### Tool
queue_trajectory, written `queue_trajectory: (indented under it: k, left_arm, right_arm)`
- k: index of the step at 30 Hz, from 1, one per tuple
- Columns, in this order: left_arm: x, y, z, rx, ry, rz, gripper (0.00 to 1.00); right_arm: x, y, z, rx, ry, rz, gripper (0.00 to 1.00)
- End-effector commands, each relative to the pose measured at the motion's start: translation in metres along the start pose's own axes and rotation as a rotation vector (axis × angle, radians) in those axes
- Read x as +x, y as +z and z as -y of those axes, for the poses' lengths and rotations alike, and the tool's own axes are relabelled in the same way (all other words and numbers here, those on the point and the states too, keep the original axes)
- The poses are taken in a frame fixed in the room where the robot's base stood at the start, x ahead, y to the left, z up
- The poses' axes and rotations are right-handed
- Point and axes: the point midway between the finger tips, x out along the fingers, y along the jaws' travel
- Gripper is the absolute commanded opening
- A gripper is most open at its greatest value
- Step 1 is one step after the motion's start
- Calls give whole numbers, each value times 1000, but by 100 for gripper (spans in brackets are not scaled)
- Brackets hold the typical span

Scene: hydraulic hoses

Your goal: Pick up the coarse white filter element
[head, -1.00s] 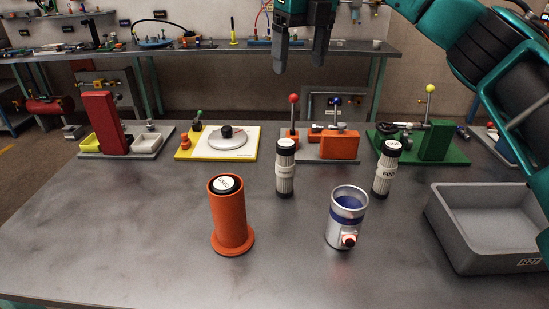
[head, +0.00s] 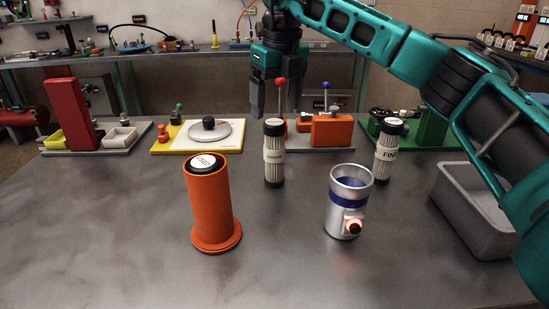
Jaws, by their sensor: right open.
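In the head view a white filter element (head: 274,155) with black end caps stands upright on the table, left of centre; its label is too blurred to read. A second white filter element (head: 388,153), labelled FINE, stands upright further right. My right gripper (head: 273,112) points down above and behind the first filter element, its two fingers apart and empty. The fingers appear just above or behind its top cap; I cannot tell the exact depth. My left gripper is not in view.
An orange cylinder (head: 211,205) with a dark-capped element inside stands at front left. A silver cup with a blue band (head: 347,205) stands at front centre. A grey bin (head: 458,200) is at right. Fixtures, including an orange block (head: 332,131), line the back edge.

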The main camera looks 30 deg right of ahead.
Motion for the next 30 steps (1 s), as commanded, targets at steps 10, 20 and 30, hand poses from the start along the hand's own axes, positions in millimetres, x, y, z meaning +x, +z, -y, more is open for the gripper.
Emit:
queue_trajectory:
  k: [10, 20, 30]
  left_arm:
    - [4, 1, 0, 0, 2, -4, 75]
    - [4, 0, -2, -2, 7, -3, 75]
    - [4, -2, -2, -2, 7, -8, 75]
  right_arm:
    - [30, 1, 2, 1, -1, -3, 80]
    - [60, 2, 3, 0, -1, 1, 80]
    - [60, 2, 3, 0, -1, 0, 58]
